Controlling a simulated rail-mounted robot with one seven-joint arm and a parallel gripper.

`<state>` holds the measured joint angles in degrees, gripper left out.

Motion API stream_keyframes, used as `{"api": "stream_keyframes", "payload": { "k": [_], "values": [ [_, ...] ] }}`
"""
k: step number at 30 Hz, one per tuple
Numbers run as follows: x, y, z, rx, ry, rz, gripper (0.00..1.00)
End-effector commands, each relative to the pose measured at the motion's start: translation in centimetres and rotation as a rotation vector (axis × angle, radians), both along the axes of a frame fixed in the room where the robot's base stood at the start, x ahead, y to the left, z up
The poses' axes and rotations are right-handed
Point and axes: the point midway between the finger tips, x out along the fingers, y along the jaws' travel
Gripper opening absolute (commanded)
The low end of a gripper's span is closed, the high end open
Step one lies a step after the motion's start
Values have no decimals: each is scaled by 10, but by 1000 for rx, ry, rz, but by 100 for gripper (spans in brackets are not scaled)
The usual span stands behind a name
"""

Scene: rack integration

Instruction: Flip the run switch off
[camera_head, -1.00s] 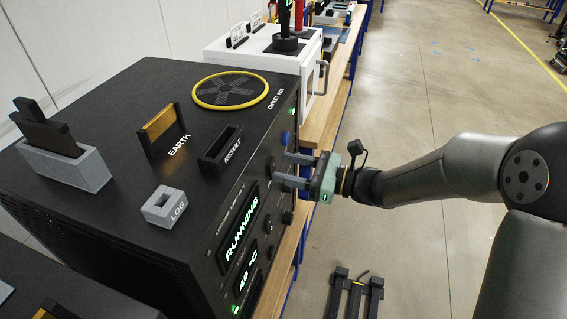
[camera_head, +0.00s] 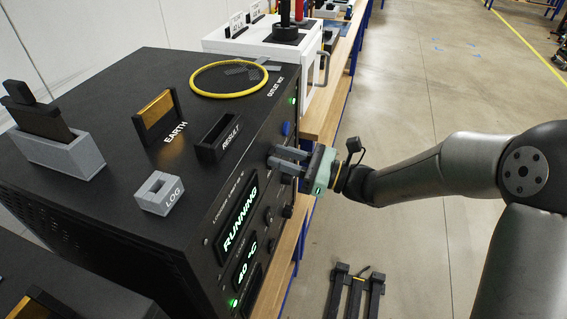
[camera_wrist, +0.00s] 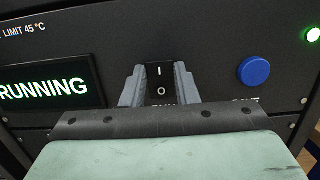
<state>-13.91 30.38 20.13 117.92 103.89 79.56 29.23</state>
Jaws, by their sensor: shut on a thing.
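The run switch (camera_wrist: 160,82) is a black rocker marked I and O on the black front panel, in the middle of the wrist view. My gripper (camera_wrist: 160,88) has its two grey fingers on either side of the switch, shut on it. In the head view my gripper (camera_head: 276,160) reaches the front panel from the right, and its fingers hide the switch there. The display (camera_wrist: 48,83) left of the switch reads RUNNING in green; it also shows in the head view (camera_head: 240,218). The label below the switch is mostly hidden by my gripper.
A blue button (camera_wrist: 254,71) is right of the switch, with a green light (camera_wrist: 313,35) beyond it. Slots labelled EARTH (camera_head: 157,118), RESULT (camera_head: 219,138) and LOG (camera_head: 160,193) stand on the black cabinet's top. A white unit (camera_head: 262,46) stands behind it.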

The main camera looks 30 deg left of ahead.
Motion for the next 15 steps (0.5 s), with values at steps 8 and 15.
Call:
{"api": "stream_keyframes", "payload": {
  "k": [8, 15],
  "values": [
    [1, -1, -5, 148, 35, -1, 4],
    [1, -1, -4, 147, 35, -1, 30]
  ]
}}
